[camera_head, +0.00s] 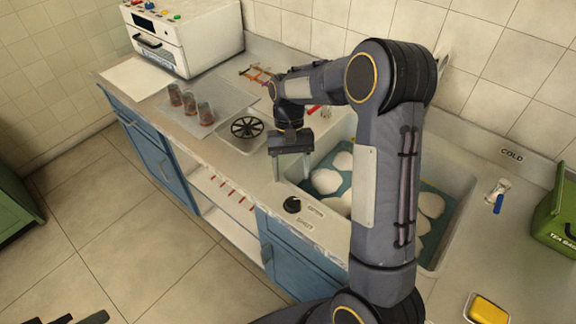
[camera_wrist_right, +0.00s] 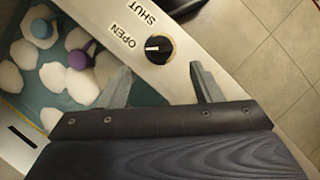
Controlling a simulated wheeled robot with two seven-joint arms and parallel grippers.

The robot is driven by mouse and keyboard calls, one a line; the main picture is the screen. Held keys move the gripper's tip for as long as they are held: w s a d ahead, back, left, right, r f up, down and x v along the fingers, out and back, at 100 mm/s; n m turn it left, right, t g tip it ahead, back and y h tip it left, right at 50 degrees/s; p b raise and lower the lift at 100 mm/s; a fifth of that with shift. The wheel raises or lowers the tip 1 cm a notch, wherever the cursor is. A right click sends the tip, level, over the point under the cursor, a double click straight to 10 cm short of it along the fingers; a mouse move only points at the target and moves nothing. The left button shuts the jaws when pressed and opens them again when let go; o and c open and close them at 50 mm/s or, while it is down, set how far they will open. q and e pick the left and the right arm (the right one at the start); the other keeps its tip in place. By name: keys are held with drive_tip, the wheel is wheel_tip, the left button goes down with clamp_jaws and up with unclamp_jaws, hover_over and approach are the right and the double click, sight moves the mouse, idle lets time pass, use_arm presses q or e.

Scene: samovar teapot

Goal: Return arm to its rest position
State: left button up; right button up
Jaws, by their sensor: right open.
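My right gripper (camera_head: 292,178) is open, its two fingers pointing down over the counter edge, close to a black knob (camera_head: 292,204). The right wrist view shows the open fingers (camera_wrist_right: 160,76) spread on either side of the knob (camera_wrist_right: 158,49), with nothing between them. The knob's white pointer lies between the words OPEN and SHUT. My right arm reaches across the sink and hides part of it. Dark parts, apparently of my left gripper (camera_head: 84,318), show at the bottom left edge; their jaws cannot be made out.
The sink (camera_head: 455,215) holds white lumps in teal water; the right wrist view also shows blue (camera_wrist_right: 41,28) and purple (camera_wrist_right: 82,56) objects there. Glasses stand on a tray (camera_head: 226,92) beside a black burner (camera_head: 247,127). A white oven (camera_head: 190,40), green box (camera_head: 556,218) and yellow sponge (camera_head: 488,309) stand around.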

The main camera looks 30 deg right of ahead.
drive_tip(key=s+a+r+n+t+y, duration=0.25)
drive_tip(key=s+r+t, duration=0.45)
drive_tip(key=s+r, duration=0.6)
drive_tip(key=s+a+f+t, duration=0.2)
drive_tip(key=s+a, duration=0.1)
drive_tip(key=s, duration=0.4)
drive_tip(key=shift+s+f+t, duration=0.15)
drive_tip(key=shift+t, duration=0.15)
